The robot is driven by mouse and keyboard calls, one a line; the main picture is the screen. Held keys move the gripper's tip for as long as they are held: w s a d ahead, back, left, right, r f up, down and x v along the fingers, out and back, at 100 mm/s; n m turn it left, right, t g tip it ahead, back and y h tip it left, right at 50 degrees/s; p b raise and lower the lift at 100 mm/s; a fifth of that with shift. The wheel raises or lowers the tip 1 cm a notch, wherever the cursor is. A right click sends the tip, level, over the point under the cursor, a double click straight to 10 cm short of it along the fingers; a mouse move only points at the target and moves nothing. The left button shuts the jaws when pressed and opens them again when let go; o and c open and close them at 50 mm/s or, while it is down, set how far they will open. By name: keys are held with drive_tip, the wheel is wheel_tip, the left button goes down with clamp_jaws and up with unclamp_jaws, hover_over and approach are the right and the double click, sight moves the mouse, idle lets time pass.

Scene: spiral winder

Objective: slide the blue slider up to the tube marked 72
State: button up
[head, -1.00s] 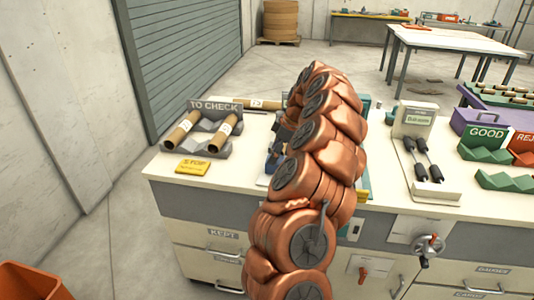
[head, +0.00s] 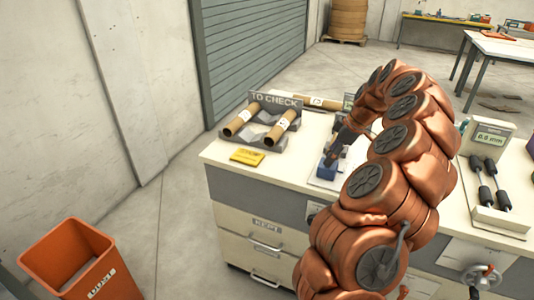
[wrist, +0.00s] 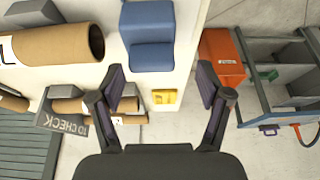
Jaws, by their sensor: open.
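The blue slider (head: 327,170) sits on the bench beside my arm in the head view. It shows as a stepped blue block (wrist: 150,35) at the top middle of the wrist view. My gripper (wrist: 160,82) is open and empty, with its fingers spread below the slider in that picture. In the head view my gripper (head: 335,154) is just above the slider, partly hidden. A large cardboard tube (wrist: 60,43) lies left of the slider in the wrist view, with a gap between them. Its label is cut off, and I cannot read a 72 on any tube.
The TO CHECK rack (head: 277,100) holds cardboard tubes at the bench's left end, with a yellow tag (head: 247,157) before it. A gauge (head: 489,140) stands at right. An orange bin (head: 75,265) is on the floor.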

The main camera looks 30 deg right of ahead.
drive_tip(key=b+v, duration=0.1)
drive_tip(key=v, duration=0.5)
drive_tip(key=a+r+g, duration=0.1)
drive_tip(key=a+r, duration=0.2)
drive_tip(key=a, duration=1)
drive_tip(key=a+r+g+p, duration=0.1)
drive_tip(key=a+r, duration=0.1)
drive_tip(key=a, duration=1.1)
drive_tip(key=shift+s+a+r+y+p, duration=0.3)
drive_tip(key=shift+s+a+r, duration=0.1)
drive_tip(key=shift+s, duration=0.1)
drive_tip(key=shift+c, duration=0.4)
